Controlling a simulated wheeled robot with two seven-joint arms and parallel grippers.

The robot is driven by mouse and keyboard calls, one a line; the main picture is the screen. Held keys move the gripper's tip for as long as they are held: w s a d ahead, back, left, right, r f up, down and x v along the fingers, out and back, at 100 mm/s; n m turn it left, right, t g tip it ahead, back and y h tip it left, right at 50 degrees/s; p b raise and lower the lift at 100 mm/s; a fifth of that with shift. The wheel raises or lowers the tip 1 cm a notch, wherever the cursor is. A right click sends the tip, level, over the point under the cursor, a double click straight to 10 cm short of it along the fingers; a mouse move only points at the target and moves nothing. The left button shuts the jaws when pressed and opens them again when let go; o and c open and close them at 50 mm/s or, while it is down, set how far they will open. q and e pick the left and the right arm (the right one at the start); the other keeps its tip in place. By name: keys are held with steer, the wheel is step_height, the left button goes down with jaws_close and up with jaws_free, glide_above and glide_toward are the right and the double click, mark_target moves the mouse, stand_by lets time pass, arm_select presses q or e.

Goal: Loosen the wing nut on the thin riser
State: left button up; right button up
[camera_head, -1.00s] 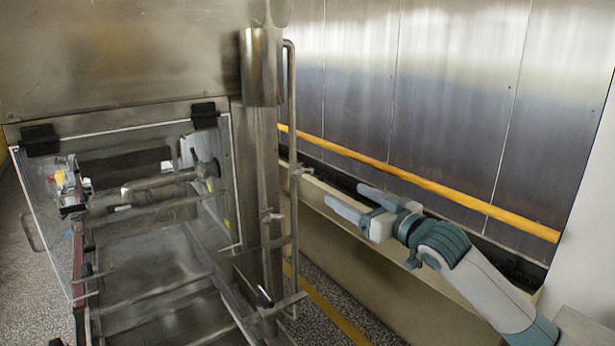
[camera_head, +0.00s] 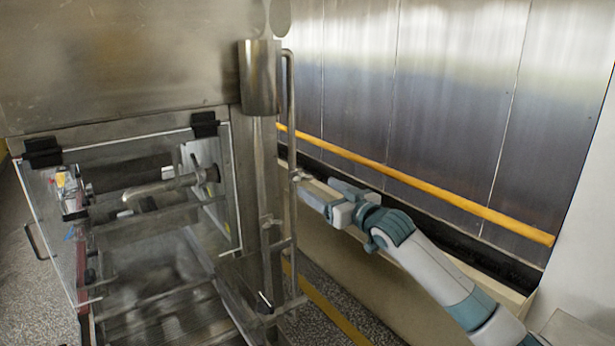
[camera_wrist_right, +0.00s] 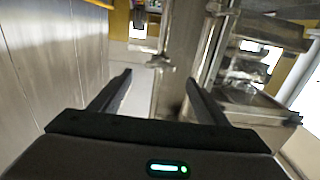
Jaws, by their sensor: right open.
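The thin riser (camera_head: 291,120) is a slim vertical steel pipe beside the thicker post, right of the machine. A small metal wing nut (camera_head: 300,175) sits on it, above my right gripper's fingertips in the head view. My right gripper (camera_head: 315,187) comes in from the right, open and empty, with its tips close to the riser. In the right wrist view the wing nut (camera_wrist_right: 160,64) shows just beyond the gap between the open fingers (camera_wrist_right: 159,80). I see no contact; the exact distance is unclear. My left gripper is not in view.
A thick steel post with a cylinder (camera_head: 260,78) stands left of the riser. A lower clamp (camera_head: 270,221) is on that post. The clear-panelled machine (camera_head: 150,250) fills the left. A yellow rail (camera_head: 420,181) runs along the metal wall behind my right arm.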

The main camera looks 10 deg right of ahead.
mark_target(305, 179)
steer(key=shift+p+x, duration=0.9)
steer(key=shift+x, duration=2.35)
steer(key=c, duration=1)
